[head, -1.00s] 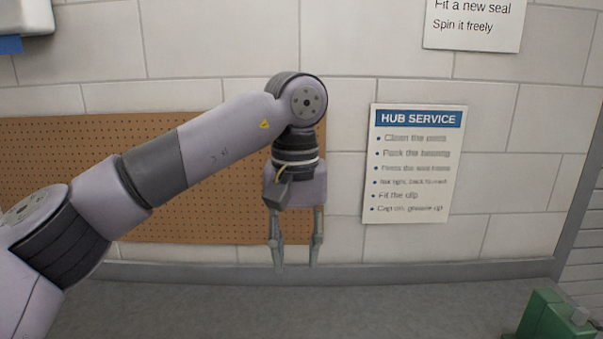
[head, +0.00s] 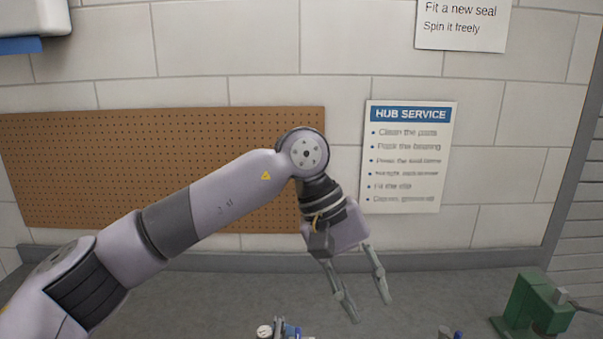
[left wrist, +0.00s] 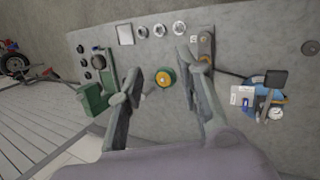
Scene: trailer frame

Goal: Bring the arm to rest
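My left arm comes in from the left in the head view, and its left gripper (head: 369,303) hangs above the grey bench, tilted with the fingers toward the lower right. The two fingers are apart with nothing between them. In the left wrist view the same gripper (left wrist: 160,90) is open above the bench. A round yellow and green part (left wrist: 165,78) shows in the gap between the fingers, lying on the bench below and not held. My right gripper is in neither view.
A green vise-like device (head: 535,306) stands at the bench's right. Blue items (head: 284,329) sit at its front edge in view. The wrist view shows several round metal parts (left wrist: 160,30) on the bench (left wrist: 230,125). A pegboard (head: 120,165) and a HUB SERVICE sign (head: 409,156) are on the wall behind.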

